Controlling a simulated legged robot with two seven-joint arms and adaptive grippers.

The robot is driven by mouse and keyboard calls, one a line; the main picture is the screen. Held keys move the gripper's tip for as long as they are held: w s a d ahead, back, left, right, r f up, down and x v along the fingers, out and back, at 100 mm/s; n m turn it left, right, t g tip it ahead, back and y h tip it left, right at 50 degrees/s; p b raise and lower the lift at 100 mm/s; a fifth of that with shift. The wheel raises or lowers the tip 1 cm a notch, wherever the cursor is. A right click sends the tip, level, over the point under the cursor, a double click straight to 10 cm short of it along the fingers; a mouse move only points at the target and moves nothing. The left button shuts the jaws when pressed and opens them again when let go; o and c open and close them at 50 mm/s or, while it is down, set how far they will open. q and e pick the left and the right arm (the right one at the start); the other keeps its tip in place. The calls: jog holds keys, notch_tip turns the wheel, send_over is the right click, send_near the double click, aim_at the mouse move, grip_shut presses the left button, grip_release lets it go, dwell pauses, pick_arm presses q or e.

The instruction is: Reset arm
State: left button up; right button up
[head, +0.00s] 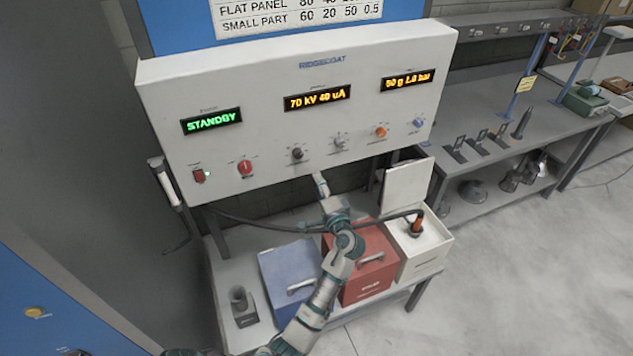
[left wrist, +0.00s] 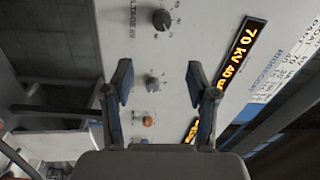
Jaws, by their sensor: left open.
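My left arm comes up from the bottom of the head view, and its gripper (head: 321,184) is just below the lower edge of the white control panel (head: 270,120), under the row of knobs. In the left wrist view the two fingers of this gripper (left wrist: 160,82) stand wide apart with nothing between them. A grey knob (left wrist: 152,83) of the panel shows behind the gap, with a black knob (left wrist: 161,19) above it. Whether the fingers touch the panel cannot be told. My right gripper is in neither view.
Below the panel, a bench carries a blue box (head: 287,268), a red box (head: 378,264) partly behind my arm, and an open white box (head: 432,250) with a hose running to it. A grey workbench (head: 500,110) stands at the right. Open floor (head: 530,270) lies at the lower right.

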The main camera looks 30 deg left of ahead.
pick_arm(q)
jog(key=shift+a+f, duration=0.1)
jog(key=shift+a, duration=0.3)
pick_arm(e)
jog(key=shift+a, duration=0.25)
